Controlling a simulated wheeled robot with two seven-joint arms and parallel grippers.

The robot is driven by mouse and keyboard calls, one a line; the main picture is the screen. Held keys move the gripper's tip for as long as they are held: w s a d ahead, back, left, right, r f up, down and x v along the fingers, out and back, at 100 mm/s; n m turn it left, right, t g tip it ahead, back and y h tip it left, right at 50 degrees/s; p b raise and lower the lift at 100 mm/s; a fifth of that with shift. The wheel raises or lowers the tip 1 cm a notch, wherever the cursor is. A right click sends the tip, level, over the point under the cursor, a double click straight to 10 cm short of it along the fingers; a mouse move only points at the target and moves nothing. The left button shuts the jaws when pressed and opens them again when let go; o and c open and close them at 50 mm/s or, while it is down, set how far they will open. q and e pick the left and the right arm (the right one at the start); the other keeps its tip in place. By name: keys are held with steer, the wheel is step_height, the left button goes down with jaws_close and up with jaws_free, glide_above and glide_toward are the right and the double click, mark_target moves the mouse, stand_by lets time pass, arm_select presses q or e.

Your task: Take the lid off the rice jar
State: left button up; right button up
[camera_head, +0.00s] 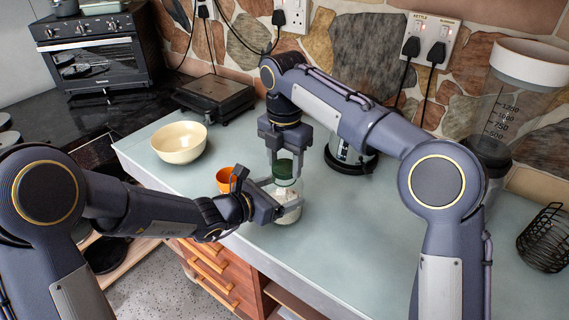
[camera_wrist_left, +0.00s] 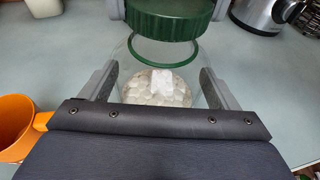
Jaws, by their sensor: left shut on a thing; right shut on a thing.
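The rice jar (camera_head: 287,214) is clear glass with white rice low inside; it stands on the counter and also shows in the left wrist view (camera_wrist_left: 158,88). My left gripper (camera_head: 284,202) is shut around the jar's body, one finger on each side. The green lid (camera_head: 284,169) is between the fingers of my right gripper (camera_head: 288,150), which comes from above. In the left wrist view the lid (camera_wrist_left: 168,20) appears above a green ring (camera_wrist_left: 165,62) at the jar's mouth, with the ring's near side uncovered. The exact gap is hard to judge.
An orange cup (camera_head: 225,180) stands close left of the jar, near the counter's front edge. A cream bowl (camera_head: 180,143) is farther left. A kettle (camera_head: 350,155) stands behind on the right. A black wire holder (camera_head: 545,238) is far right. The counter right of the jar is clear.

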mark_target(284, 166)
steer(key=shift+r, duration=0.45)
steer(key=shift+r, duration=2)
arm_select(q)
steer(key=o, duration=1.8)
